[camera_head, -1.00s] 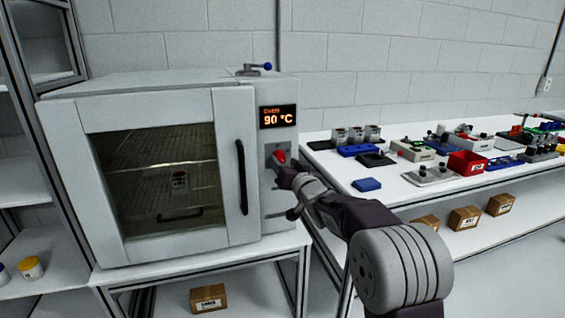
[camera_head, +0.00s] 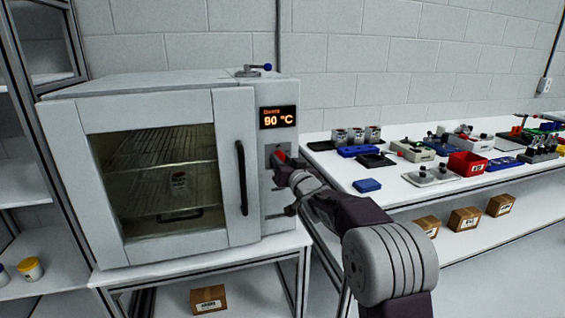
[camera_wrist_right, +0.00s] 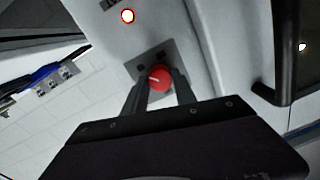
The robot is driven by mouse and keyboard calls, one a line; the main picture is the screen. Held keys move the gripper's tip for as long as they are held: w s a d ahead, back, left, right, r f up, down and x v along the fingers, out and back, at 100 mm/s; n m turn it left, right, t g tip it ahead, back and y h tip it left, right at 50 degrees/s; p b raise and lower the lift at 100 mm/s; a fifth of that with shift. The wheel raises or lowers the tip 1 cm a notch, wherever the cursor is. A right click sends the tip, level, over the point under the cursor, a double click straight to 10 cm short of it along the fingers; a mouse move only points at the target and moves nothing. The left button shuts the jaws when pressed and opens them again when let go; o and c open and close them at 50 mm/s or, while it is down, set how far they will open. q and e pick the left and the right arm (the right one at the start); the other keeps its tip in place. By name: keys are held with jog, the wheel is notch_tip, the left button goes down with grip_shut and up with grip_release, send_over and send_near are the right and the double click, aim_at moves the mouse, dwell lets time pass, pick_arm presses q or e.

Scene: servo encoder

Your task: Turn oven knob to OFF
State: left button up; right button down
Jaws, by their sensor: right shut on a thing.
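The oven (camera_head: 235,110) stands at the left in the head view, its door closed. Its display (camera_head: 278,117) reads 90 °C. The red knob (camera_head: 279,157) sits on the panel below the display, partly hidden by my right gripper. In the right wrist view, the red knob (camera_wrist_right: 159,78) shows with a pale pointer line, on a grey plate (camera_wrist_right: 150,62). My right gripper (camera_head: 283,168) is at the panel, its two fingers on either side of the knob and shut on it. The wrist view shows it (camera_wrist_right: 160,88) too. My left gripper is not in view.
The oven's dark door handle (camera_head: 242,178) is just left of the knob; it also shows in the wrist view (camera_wrist_right: 285,50). A white bench (camera_head: 400,185) with several devices stands at the right. A lever with a blue end (camera_head: 266,67) is on the oven top.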

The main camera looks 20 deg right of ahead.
jog(key=n, duration=0.2)
jog(key=shift+f+n+b, duration=0.1)
jog(key=shift+n+b, duration=0.3)
jog(key=n+b, duration=0.1)
jog(key=n, duration=0.2)
jog(key=shift+n, duration=0.3)
jog(key=n+b, duration=0.4)
jog(key=n, duration=0.6)
jog(key=n+h+b, duration=0.1)
jog(key=n+b, duration=0.3)
jog(key=n, duration=0.5)
jog(key=shift+a+n+h, duration=0.15)
jog(key=shift+n+h, duration=0.15)
jog(key=shift+n, duration=0.1)
jog(key=c, duration=1)
grip_release()
